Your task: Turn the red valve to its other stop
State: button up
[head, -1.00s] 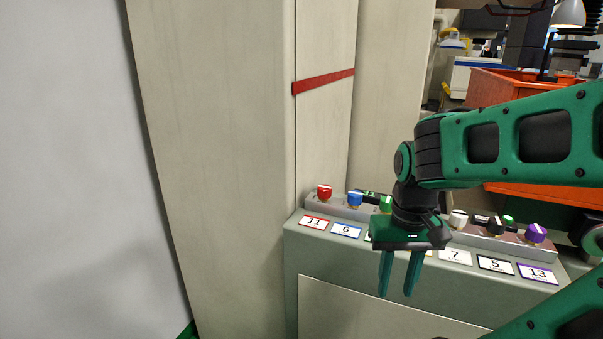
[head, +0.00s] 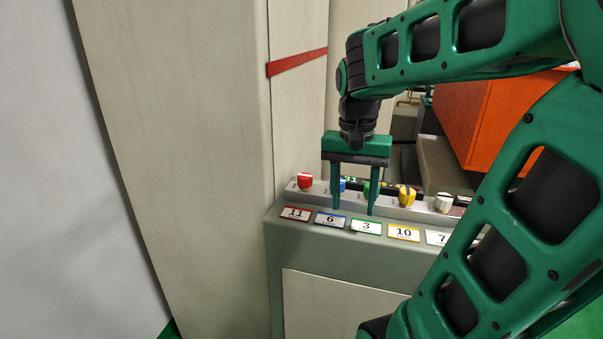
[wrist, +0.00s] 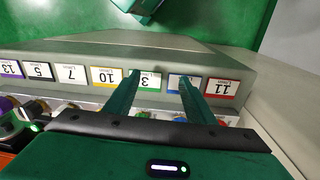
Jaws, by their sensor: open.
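The red valve (head: 305,181) is a small red knob at the left end of a row of coloured knobs on a grey-green cabinet, behind the card marked 11 (head: 295,213). That card also shows at the right in the wrist view (wrist: 221,88); little of the red knob shows there. My gripper (head: 354,211) is open and points down, to the right of the red valve. Its fingers hang in front of the blue knob (head: 342,185) and the green knob, partly hiding them. Nothing is between the fingers, which are apart from the red valve.
A yellow knob (head: 407,196) and a white knob (head: 444,202) stand further right in the row. A tall beige pillar (head: 185,150) rises close to the left of the red valve. An orange bin (head: 490,115) is behind at the right.

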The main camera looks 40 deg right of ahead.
aim_at(305, 175)
jog(key=w+r+m, duration=0.4)
jog(key=w+r, duration=0.1)
jog(key=w, duration=0.4)
jog(key=w+r+m, duration=0.4)
jog(key=w, duration=0.5)
jog(key=shift+y, duration=0.3)
jog(key=f, duration=1)
jog(key=shift+w+d+f, duration=0.2)
jog(key=shift+d+f, duration=0.05)
jog(key=shift+c, duration=0.6)
jog(key=c, duration=1)
